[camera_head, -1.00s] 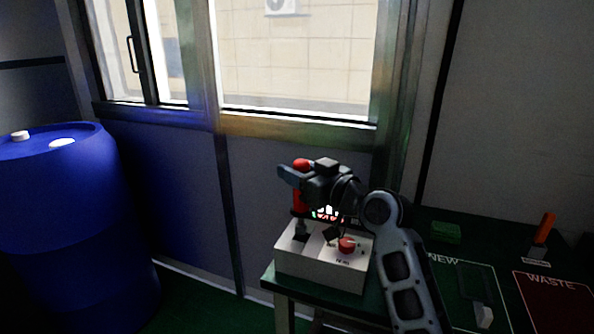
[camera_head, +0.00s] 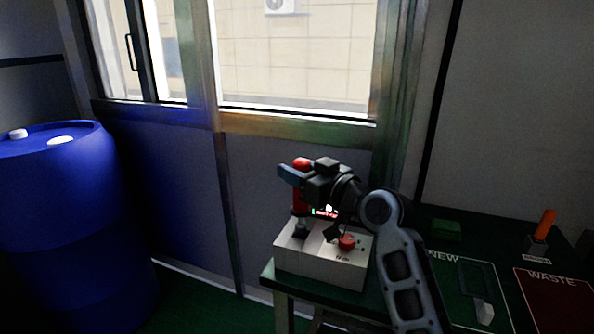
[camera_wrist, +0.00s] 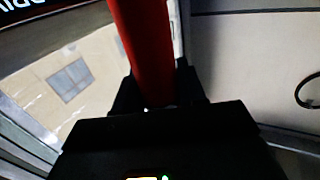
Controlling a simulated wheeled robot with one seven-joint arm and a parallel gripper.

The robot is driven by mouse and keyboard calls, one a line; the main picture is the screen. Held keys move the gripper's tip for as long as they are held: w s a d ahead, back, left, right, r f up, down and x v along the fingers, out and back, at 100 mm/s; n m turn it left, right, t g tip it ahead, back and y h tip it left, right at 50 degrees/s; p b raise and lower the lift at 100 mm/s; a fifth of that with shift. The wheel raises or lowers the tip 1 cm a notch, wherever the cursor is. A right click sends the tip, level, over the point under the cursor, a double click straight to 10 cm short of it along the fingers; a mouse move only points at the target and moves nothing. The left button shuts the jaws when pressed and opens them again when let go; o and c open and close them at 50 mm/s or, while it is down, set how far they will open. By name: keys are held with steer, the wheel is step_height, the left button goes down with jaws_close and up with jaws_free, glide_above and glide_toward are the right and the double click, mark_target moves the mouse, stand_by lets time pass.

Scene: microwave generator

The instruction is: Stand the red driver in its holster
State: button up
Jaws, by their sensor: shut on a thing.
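The red driver (camera_head: 299,202) stands roughly upright above the left part of a white control box (camera_head: 312,267). Its red top shows above the fingers, and its lower end is by a dark fitting on the box; I cannot tell whether they touch. My gripper (camera_head: 296,177) is shut on the red driver from the right. In the wrist view the red shaft (camera_wrist: 146,45) runs up from between the dark fingers. A small labelled holder (camera_head: 537,254) at the far right has an orange-red handle standing in it. Its label is too small to read, so I cannot tell if it is the holster.
The white box has a red button (camera_head: 347,242) and a lit display behind my wrist. A green bench carries a NEW area (camera_head: 453,290), a red WASTE area (camera_head: 550,300) and a green block (camera_head: 446,230). A blue drum (camera_head: 60,220) stands left.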

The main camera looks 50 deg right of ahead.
mark_target(297, 193)
steer(key=shift+f+b, duration=2.05)
steer(key=shift+f, duration=0.25)
steer(key=shift+f+b, duration=0.3)
